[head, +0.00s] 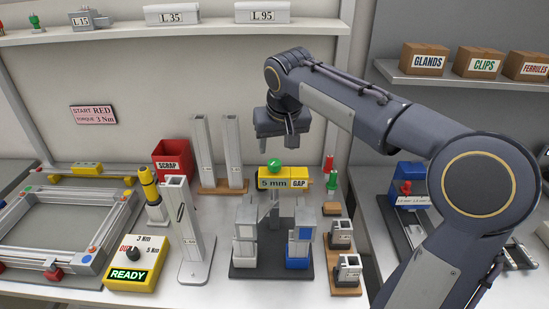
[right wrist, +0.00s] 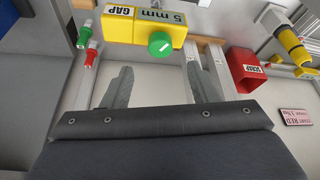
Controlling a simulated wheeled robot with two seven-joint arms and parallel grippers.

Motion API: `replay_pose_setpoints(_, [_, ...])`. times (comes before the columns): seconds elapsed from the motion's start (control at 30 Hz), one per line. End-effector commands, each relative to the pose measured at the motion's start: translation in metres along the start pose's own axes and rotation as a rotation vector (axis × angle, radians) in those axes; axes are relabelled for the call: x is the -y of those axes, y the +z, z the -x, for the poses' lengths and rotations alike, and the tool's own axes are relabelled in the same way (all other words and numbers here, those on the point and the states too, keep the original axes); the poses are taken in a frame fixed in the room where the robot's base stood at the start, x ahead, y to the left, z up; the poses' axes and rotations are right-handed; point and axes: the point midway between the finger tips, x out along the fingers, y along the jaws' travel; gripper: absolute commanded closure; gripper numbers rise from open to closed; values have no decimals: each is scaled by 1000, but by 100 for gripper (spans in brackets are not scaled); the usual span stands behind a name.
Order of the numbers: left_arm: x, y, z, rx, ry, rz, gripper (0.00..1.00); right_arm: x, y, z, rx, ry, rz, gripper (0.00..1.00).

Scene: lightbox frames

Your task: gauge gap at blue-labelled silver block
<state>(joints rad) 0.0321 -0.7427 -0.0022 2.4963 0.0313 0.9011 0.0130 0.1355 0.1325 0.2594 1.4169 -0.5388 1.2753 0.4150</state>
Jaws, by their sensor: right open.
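The yellow 5 mm gap gauge (head: 292,183) with a green knob (head: 274,168) stands just behind a dark fixture (head: 270,272). The fixture holds two silver blocks side by side with a gap between. The right silver block (head: 304,218) carries a blue label and has a blue foot; the left block (head: 246,222) has a white label. My right gripper (head: 284,143) is open and empty above the gauge, pointing down. In the right wrist view its fingers (right wrist: 160,83) are spread, and the gauge (right wrist: 119,24) lies beyond them, apart. My left gripper is out of view.
A tall silver post (head: 186,235) and a yellow READY box (head: 135,262) stand left of the fixture. A red scrap bin (head: 172,160) and two upright profiles on a wooden base are behind. Small silver blocks on a wooden rack (head: 345,285) stand close on the right.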

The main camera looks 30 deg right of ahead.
Motion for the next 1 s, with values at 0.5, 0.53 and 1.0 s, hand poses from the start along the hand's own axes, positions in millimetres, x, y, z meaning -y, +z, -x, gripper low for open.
replay_pose_setpoints(0.5, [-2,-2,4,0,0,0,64,1,1,-69,2,-2,2,46])
replay_pose_setpoints(0.53, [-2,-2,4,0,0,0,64,1,1,-70,2,-2,2,46])
replay_pose_setpoints(1.0, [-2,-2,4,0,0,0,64,1,1,-72,0,-3,2,70])
